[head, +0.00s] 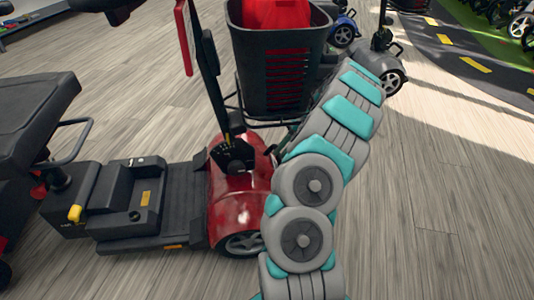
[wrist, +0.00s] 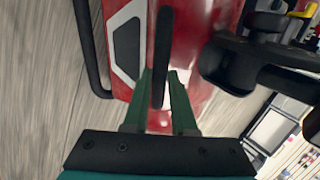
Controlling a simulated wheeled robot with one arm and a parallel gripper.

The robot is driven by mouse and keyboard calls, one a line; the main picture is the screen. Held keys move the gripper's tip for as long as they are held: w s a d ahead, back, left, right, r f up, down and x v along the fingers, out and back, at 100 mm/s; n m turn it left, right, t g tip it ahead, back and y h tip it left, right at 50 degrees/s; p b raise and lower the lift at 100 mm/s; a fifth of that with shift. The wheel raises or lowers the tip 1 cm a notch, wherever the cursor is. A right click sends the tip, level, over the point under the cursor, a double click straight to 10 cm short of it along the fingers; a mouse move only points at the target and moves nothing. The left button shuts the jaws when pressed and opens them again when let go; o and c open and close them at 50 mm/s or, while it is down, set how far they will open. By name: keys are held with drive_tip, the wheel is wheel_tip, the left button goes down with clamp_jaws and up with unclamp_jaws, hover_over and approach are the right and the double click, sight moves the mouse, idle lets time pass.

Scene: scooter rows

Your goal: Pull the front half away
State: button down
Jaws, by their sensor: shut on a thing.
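The scooter's front half has a glossy red front cover (head: 238,203) with a black tiller (head: 213,75) and a black basket (head: 275,60) above it. It is at the centre of the head view, against the dark rear deck (head: 170,205); I cannot tell whether the halves are joined. In the wrist view my gripper (wrist: 163,85) has its green fingers shut on a thin black bar (wrist: 162,50) in front of the red body (wrist: 190,25). In the head view my arm hides the gripper and that bar.
A black seat (head: 35,115) stands over the rear at the left. Other scooters (head: 375,70) stand at the back right, near a dark road strip with yellow dashes (head: 475,64). The wooden floor at the right (head: 450,190) is clear.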

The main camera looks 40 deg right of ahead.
drive_tip(key=shift+s+d, duration=0.2)
drive_tip(key=shift+d, duration=0.35)
drive_tip(key=c, duration=1)
unclamp_jaws()
drive_tip(key=v, duration=0.7)
drive_tip(key=shift+r+p, duration=0.35)
drive_tip(key=shift+p, duration=0.1)
drive_tip(key=shift+s+d, duration=0.1)
